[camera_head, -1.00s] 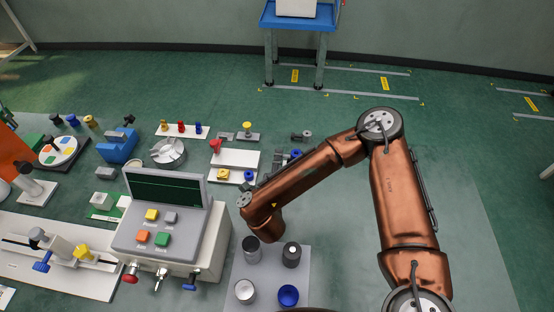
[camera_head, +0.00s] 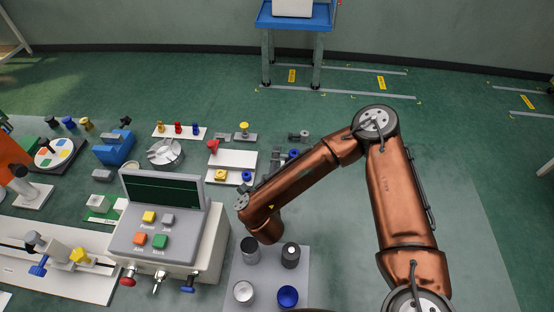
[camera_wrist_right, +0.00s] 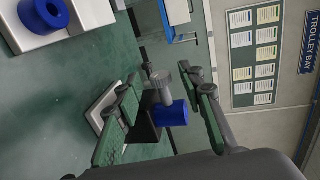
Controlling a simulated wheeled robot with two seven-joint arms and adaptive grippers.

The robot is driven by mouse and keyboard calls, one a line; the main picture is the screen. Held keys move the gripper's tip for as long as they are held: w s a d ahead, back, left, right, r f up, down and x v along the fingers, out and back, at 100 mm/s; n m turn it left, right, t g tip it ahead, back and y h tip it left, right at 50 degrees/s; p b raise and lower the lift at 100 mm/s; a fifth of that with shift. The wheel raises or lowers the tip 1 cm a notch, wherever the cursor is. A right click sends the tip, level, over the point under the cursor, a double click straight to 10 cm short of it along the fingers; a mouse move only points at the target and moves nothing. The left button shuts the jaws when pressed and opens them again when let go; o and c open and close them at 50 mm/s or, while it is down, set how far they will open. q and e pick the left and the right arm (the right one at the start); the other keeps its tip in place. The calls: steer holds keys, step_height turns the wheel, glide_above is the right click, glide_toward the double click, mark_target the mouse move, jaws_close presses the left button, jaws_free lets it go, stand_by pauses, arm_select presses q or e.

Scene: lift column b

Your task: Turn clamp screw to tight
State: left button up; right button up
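In the right wrist view a small fixture stands between my right gripper's fingers. I cannot tell which part is the clamp screw. My right gripper (camera_wrist_right: 163,86) is open, its green-padded fingers apart on either side of the fixture; a gap shows beside the knob, and I see no grip. My left gripper is not in view.
A grey console (camera_head: 175,225) with a screen and coloured buttons stands left of my arm. A grey plate (camera_head: 266,271) bears several cylinders below my wrist. A white board (camera_head: 232,157) with small parts lies left of the fixture.

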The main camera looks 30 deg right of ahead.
steer(key=shift+s+a, duration=0.1)
steer(key=shift+a, duration=0.35)
steer(key=shift+s+a, duration=0.35)
steer(key=shift+a, duration=0.1)
steer(key=v, duration=0.5)
steer(key=shift+s+d+r, duration=0.2)
steer(key=shift+s+r, duration=0.05)
steer(key=shift+s, duration=0.35)
